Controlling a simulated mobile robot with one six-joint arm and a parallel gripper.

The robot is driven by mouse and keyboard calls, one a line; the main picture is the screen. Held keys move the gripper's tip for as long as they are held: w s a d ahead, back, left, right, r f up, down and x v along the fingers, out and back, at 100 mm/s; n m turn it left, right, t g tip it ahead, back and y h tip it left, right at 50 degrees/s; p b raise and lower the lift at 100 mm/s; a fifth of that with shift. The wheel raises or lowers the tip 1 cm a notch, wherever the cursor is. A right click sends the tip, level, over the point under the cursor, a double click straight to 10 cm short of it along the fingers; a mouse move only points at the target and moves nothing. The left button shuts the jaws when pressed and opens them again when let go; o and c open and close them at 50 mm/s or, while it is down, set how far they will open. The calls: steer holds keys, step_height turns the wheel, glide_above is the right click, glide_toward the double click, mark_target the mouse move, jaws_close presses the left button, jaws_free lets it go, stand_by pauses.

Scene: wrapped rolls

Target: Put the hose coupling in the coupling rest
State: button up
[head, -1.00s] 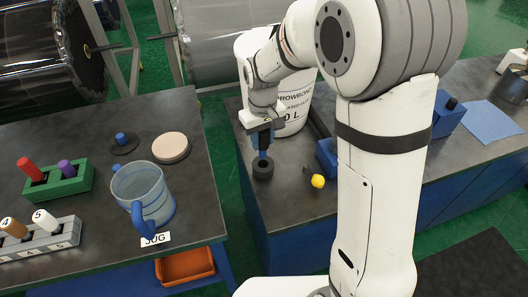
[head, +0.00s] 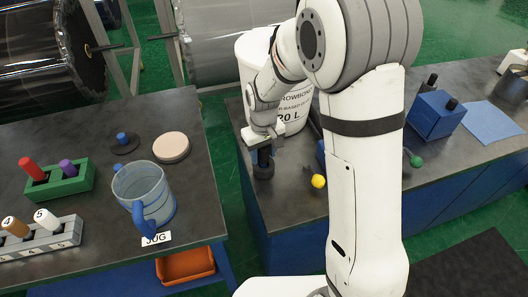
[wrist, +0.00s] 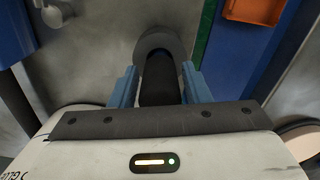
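A black upright cylinder, which I take for the hose coupling (head: 265,155), stands over a thick dark round ring (head: 263,171) on the right-hand bench, near its left edge. The ring looks like the coupling rest, but I cannot be sure. My gripper (wrist: 159,88) comes down on the cylinder from above. In the wrist view its two blue fingers lie close along both sides of the cylinder (wrist: 160,80) and look shut on it. The ring (wrist: 160,38) shows around its far end. How deep the cylinder sits in the ring is hidden.
A white tub (head: 293,100) stands just behind my gripper. A yellow knob (head: 318,181) is to the right. A blue block with black pegs (head: 435,115), a green knob (head: 416,161) and a blue cloth (head: 492,118) lie farther right. A jug (head: 145,195) stands on the left table.

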steer(key=shift+o, duration=0.9)
steer(key=shift+r, duration=0.6)
step_height(320, 180, up, 11)
steer(key=shift+r+b, duration=0.1)
steer(key=shift+b, duration=0.25)
steer(key=shift+s+d+r, duration=0.1)
steer(key=shift+d, duration=0.05)
steer(key=s+d+r+m+t, duration=0.1)
steer(key=s+d+m, duration=0.1)
steer(key=s+d, duration=0.5)
steer(key=s+d+r+m+t, duration=0.1)
steer(key=s+d+r+m, duration=0.1)
steer(key=s+d, duration=0.5)
steer(key=s+m, duration=0.1)
steer(key=s, duration=0.4)
steer(key=shift+t, duration=0.4)
